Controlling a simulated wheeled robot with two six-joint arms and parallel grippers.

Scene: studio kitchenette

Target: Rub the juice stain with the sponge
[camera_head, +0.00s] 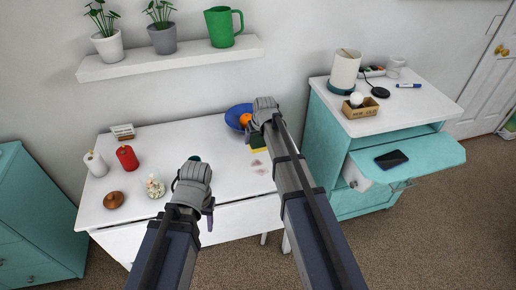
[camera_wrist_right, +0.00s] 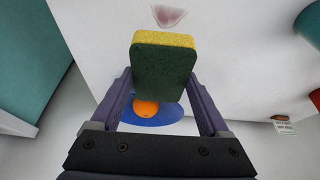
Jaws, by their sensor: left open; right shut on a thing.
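The sponge, yellow on one side and dark green on the other, shows in the right wrist view (camera_wrist_right: 163,72) and partly in the head view (camera_head: 259,142). My right gripper (camera_wrist_right: 162,84) is shut on it, one finger at each side. The juice stain (camera_head: 259,166) is a faint pinkish patch on the white table, nearer me than the sponge. In the right wrist view the stain (camera_wrist_right: 168,16) lies just beyond the sponge's yellow edge, apart from it in the picture. I cannot tell the sponge's height. My left gripper (camera_head: 194,196) is open over the table's front part.
A blue bowl (camera_head: 233,116) with an orange (camera_head: 245,119) stands behind the sponge. A teal cabinet (camera_head: 330,150) stands right.

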